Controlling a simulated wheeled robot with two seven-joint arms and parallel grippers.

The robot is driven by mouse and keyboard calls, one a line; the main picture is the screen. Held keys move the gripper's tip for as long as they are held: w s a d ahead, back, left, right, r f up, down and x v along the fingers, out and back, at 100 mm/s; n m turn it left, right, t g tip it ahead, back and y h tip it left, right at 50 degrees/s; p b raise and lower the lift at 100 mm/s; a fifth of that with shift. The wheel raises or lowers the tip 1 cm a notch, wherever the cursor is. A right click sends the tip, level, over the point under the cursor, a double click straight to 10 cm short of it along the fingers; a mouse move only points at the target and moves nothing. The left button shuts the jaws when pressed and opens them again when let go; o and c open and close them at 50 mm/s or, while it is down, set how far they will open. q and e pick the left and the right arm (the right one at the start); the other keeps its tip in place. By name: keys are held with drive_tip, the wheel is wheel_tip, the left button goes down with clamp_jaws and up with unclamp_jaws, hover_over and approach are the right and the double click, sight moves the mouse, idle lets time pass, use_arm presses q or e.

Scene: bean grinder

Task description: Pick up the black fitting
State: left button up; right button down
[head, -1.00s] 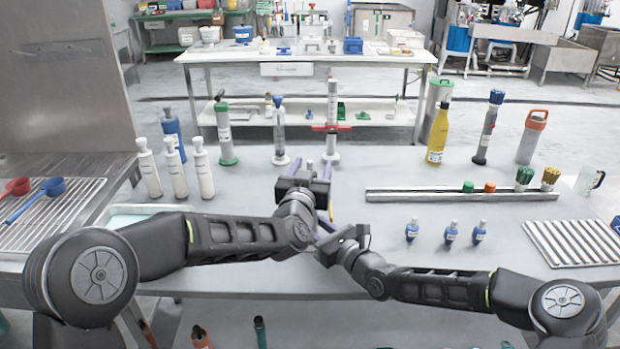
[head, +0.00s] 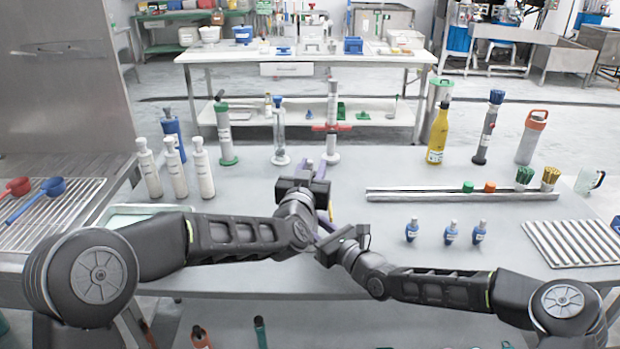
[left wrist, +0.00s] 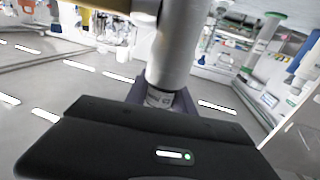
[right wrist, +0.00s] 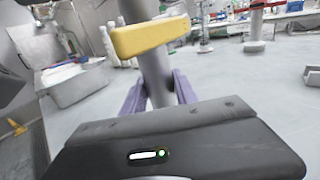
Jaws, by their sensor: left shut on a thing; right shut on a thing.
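My left gripper (head: 313,172) is over the middle of the grey table in the head view, pointing away. In the left wrist view its purple fingers (left wrist: 160,94) are shut on a grey cylinder (left wrist: 176,45), with a yellow part (left wrist: 105,5) at the top edge. My right gripper (head: 326,222) is just nearer and lower. In the right wrist view its purple fingers (right wrist: 158,95) are shut on a grey cylinder (right wrist: 155,72) with a yellow part (right wrist: 150,36) across it. I cannot tell whether both hold one thing. My arms hide it in the head view. I cannot make out a black fitting.
White bottles (head: 176,172) stand left and a long metal rail (head: 450,195) lies right. Small blue bottles (head: 450,234) stand in front of it. A clear tube (head: 280,140) and a grey column (head: 332,115) stand behind my grippers. Bare table lies around the small bottles.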

use_arm(q)
drive_tip(key=shift+r, duration=0.15)
clamp_jaws()
wheel_tip(320, 180, up, 10)
idle(0.7)
use_arm(e)
drive_tip(key=c, duration=0.9)
unclamp_jaws()
drive_tip(key=shift+o, duration=0.2)
drive_tip(key=v, duration=1.2)
